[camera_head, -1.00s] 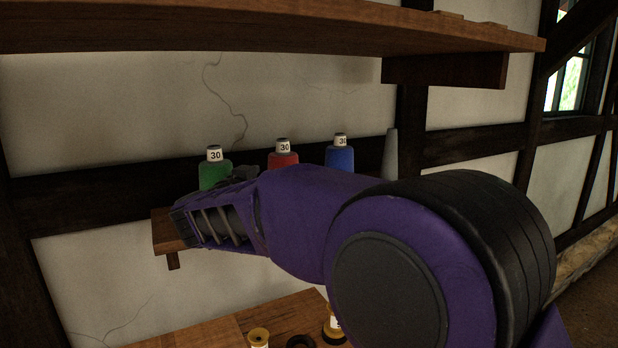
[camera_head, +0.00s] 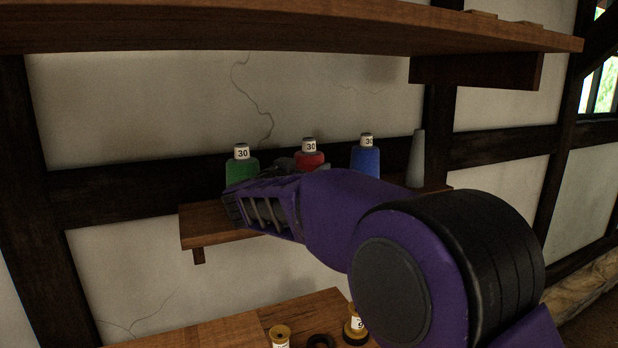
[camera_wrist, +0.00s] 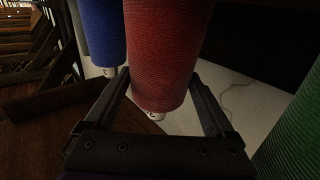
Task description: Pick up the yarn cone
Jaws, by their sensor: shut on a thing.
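A red yarn cone (camera_head: 309,160) with a white cap marked 30 stands between a green cone (camera_head: 241,170) and a blue cone (camera_head: 366,160) on a small wooden wall shelf (camera_head: 205,226). In the wrist view the red cone (camera_wrist: 162,45) sits between both fingers of my gripper (camera_wrist: 160,80), which is shut on it. The blue cone (camera_wrist: 103,30) is close beside one finger, and the green cone (camera_wrist: 295,135) is at the right edge. My arm hides the red cone's lower part in the head view, so I cannot tell whether it touches the shelf.
A bare grey cone (camera_head: 417,158) stands right of the blue cone. A thick upper shelf (camera_head: 300,32) overhangs the cones. Below, a wooden bench (camera_head: 215,335) holds yellowish spools (camera_head: 280,337) and a black ring (camera_head: 321,341).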

